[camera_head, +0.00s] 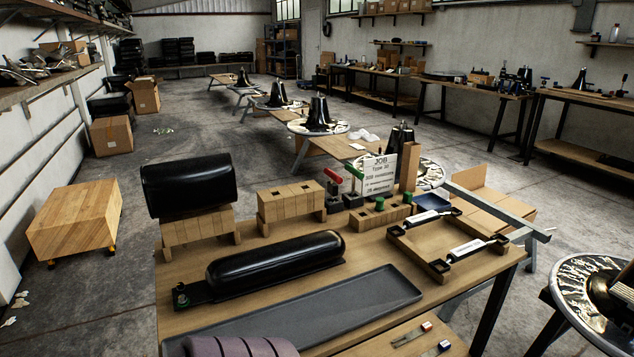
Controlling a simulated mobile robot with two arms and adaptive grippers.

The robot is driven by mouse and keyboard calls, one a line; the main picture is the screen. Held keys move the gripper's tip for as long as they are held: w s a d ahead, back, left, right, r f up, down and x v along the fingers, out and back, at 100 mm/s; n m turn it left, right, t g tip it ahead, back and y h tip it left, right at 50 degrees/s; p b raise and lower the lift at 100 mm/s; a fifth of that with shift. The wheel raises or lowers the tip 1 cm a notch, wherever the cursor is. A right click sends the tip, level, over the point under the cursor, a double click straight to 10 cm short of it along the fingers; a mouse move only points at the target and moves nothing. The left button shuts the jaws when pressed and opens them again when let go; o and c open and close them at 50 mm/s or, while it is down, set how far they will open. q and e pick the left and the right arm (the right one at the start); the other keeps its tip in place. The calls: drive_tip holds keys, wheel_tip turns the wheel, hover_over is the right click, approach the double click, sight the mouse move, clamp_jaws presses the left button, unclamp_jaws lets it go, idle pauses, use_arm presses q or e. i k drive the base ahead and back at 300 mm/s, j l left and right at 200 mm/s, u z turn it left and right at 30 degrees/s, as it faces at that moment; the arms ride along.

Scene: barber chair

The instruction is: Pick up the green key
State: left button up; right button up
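Neither of my grippers is in view. Several small green parts show, and I cannot tell for certain which is the green key. One green-topped piece (379,204) stands upright in a low wooden block (365,221). Another green piece (407,198) is at the block's right end. A green-handled clamp (355,172) stands behind the block, left of the sign. A small greenish knob (182,299) is at the left end of the black padded roll's base. All are on or above the wooden workbench (185,270).
A black padded roll (275,264) and a long grey tray (330,312) fill the bench middle. A wooden frame with silver cylinders (450,240) is at the right, a sign (378,174) behind. Flat pieces with red (426,326) and blue-white ends lie at the front.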

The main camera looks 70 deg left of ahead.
sight(355, 172)
drive_tip(key=u, duration=1.95)
